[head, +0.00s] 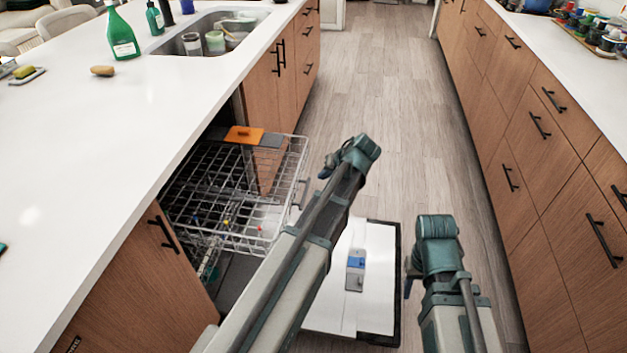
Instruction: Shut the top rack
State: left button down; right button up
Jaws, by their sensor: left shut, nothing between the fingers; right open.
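The top rack (283,190) is a wire basket pulled out of the dishwasher under the island counter. Its front side, with a handle, faces right over the floor. The dishwasher door (376,250) hangs open and flat, low down, partly hidden by my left arm. My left gripper (325,168) is shut and empty, just right of the rack's far front corner and apart from it in the picture. My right gripper (408,276) is open, further right beside the door; its fingers are mostly hidden by its wrist.
An orange piece (244,134) sits at the rack's far side. The island counter (150,100) overhangs on the left, with a sink (207,34) and green bottle (121,32). Drawers (540,125) line the right. The wooden floor (385,100) between is clear.

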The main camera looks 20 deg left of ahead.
pick_arm(q)
jog(key=b, duration=0.7)
send_near(296, 184)
notch_tip(296, 184, down, 4)
jog(key=w+d, duration=0.1)
jog(key=w, duration=0.1)
jog(key=a, duration=0.1)
jog(key=s+a+r, duration=0.1)
jog(key=shift+a+p, duration=0.25)
jog(key=shift+p, duration=0.05)
jog(key=shift+s+a+f, duration=0.1)
jog(key=shift+s+a, duration=0.05)
jog(key=shift+a, duration=0.35)
jog(key=s+a, duration=0.3)
jog(key=a, duration=1.3)
jog(key=s+a, duration=0.4)
jog(key=a, duration=1.1)
jog(key=shift+s+a, duration=0.3)
jog(key=shift+a, duration=0.1)
jog(key=shift+d, duration=0.1)
